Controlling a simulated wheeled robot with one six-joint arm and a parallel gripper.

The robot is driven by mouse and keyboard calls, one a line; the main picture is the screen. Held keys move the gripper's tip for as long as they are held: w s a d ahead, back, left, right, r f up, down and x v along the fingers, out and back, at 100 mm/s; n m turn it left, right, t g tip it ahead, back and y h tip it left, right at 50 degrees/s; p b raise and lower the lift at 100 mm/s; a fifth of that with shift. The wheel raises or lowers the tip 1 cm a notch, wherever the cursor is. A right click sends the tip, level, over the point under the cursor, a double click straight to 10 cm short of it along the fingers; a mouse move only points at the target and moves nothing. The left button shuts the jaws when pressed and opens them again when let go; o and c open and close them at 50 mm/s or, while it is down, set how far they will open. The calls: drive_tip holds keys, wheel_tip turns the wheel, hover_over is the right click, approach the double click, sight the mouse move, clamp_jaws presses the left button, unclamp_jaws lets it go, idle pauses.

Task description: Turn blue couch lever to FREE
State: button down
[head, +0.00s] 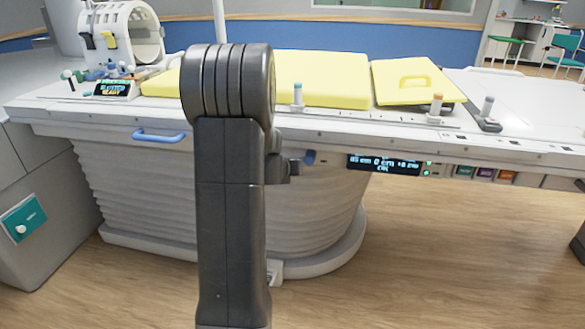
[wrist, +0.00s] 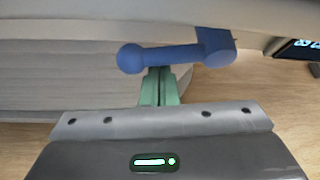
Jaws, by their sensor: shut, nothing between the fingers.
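The blue couch lever (wrist: 178,56) lies roughly level under the couch edge in the wrist view, with a round knob at its left end and a thicker hub at its right. In the head view only a small part of the lever (head: 309,157) shows, just right of my arm. My gripper (wrist: 158,75) has its green fingers together and empty. The fingertips are at the lever's bar, just right of the knob; I cannot tell whether they touch it. In the head view my arm hides the fingers. No FREE marking is readable.
A lit display (head: 385,163) sits right of the lever on the couch side. A blue handle (head: 158,136) is on the couch side to the left. The couch edge (wrist: 160,18) overhangs the lever closely. The wooden floor (head: 420,260) in front is clear.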

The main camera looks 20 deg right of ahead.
drive_tip(key=shift+w+a+r+p, duration=0.1)
drive_tip(key=shift+a+r+p, duration=0.05)
drive_tip(key=shift+r+p, duration=0.3)
drive_tip(key=shift+r, duration=0.15)
idle(0.5)
